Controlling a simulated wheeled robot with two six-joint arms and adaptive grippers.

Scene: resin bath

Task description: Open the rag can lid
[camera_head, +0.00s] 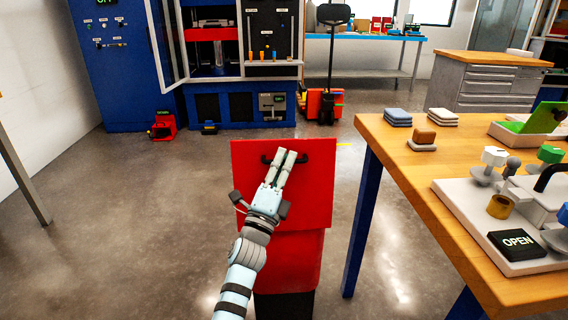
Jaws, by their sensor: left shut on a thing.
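The red rag can (290,262) stands on the floor at the middle of the view, left of the wooden table. Its flat red lid (318,190) has a black handle (302,160) near its far edge. The lid looks tilted, with its far edge raised, but I cannot tell how far it stands open. My left gripper (284,156) reaches up from below over the lid. Its two pale fingers are close together and shut on the handle, hiding the handle's middle. The inside of the can does not show. My right gripper is not in view.
A blue cabinet (115,60) and press stand behind. The floor left of the can is clear.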

